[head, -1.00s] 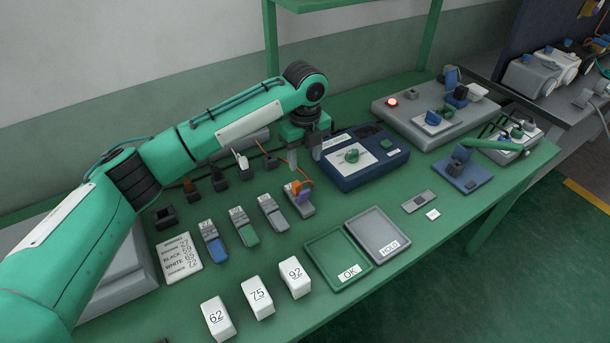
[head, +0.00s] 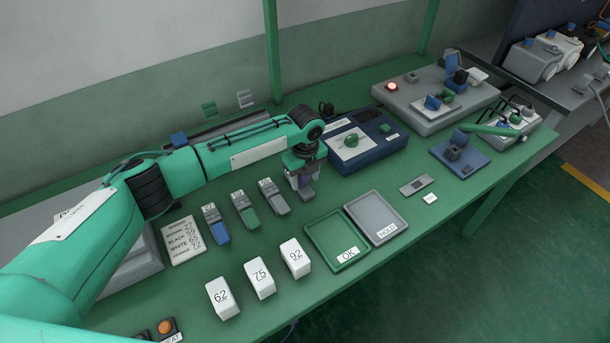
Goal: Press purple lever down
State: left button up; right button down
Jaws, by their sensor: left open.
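The purple lever (head: 303,183) shows as a small patch of colour on a grey connector block (head: 307,195), at the right end of a row of similar blocks. My left gripper (head: 303,176) points down right over it, its jaws open and close around or just above the lever. The gripper and wrist hide most of the lever, so I cannot tell whether they touch or how far the lever is tilted. My right gripper is not in view.
Blocks with blue (head: 216,228), green (head: 246,213) and grey (head: 273,197) bodies stand to the left. A blue tester box (head: 365,150) is close on the right. A green OK tray (head: 318,232) and a grey HOLD tray (head: 362,208) lie in front.

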pick_arm(q)
jog(key=c, duration=1)
